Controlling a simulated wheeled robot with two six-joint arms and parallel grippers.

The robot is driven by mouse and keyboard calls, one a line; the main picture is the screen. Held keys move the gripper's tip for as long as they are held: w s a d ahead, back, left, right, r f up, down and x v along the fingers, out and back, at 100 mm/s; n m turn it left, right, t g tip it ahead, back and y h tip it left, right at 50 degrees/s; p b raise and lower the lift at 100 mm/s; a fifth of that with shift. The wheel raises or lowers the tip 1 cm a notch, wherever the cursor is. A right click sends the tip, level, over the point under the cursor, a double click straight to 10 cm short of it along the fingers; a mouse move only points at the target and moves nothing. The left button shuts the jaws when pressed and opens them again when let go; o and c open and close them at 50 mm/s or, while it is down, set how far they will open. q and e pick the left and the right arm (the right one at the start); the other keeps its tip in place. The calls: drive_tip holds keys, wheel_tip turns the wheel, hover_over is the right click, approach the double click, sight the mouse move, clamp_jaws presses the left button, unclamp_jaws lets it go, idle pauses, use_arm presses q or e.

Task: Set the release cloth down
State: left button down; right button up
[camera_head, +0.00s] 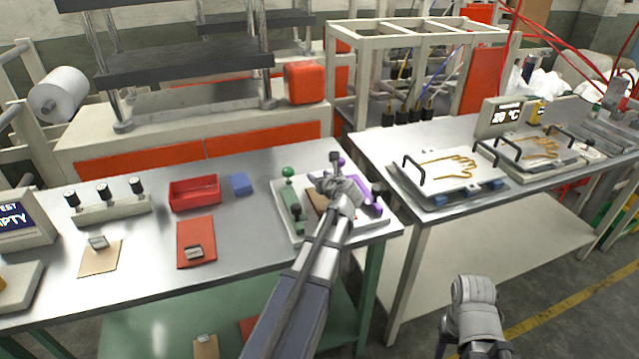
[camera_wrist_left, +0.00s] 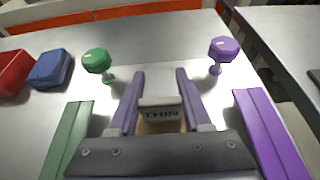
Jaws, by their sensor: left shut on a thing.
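My left gripper (camera_wrist_left: 156,88) is shut on a small metal tag with dark lettering (camera_wrist_left: 160,112). A tan patch, which looks like the release cloth (camera_wrist_left: 157,128), shows just below the tag. In the head view the left gripper (camera_head: 336,188) is over a white board (camera_head: 290,226) near the right end of the left table. Part of the brown cloth (camera_head: 316,204) shows beside it, largely hidden by my wrist. I cannot tell whether the cloth touches the board. A grey part of my right arm shows at the lower right; its fingers are out of sight.
Green (camera_head: 288,174) and purple (camera_head: 370,203) knobs and bars flank the gripper. A red tray (camera_head: 194,192), blue block (camera_head: 240,184), red sheet (camera_head: 195,232) and tan sheet (camera_head: 92,266) lie to the left. A second table with glove-outline plates (camera_head: 440,170) stands right, across a gap.

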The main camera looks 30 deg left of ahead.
use_arm(q)
drive_tip(key=shift+f, duration=0.15)
drive_tip(key=shift+c, duration=1.7)
unclamp_jaws()
drive_tip(key=shift+r, duration=0.2)
drive_tip(key=p+v, duration=0.4)
drive_tip(key=v, duration=0.7)
drive_tip(key=shift+r+p, duration=0.15)
drive_tip(key=shift+p, duration=0.15)
drive_tip(key=shift+s+d+r, duration=0.1)
drive_tip(key=shift+s+d, duration=0.2)
drive_tip(key=shift+d, duration=0.05)
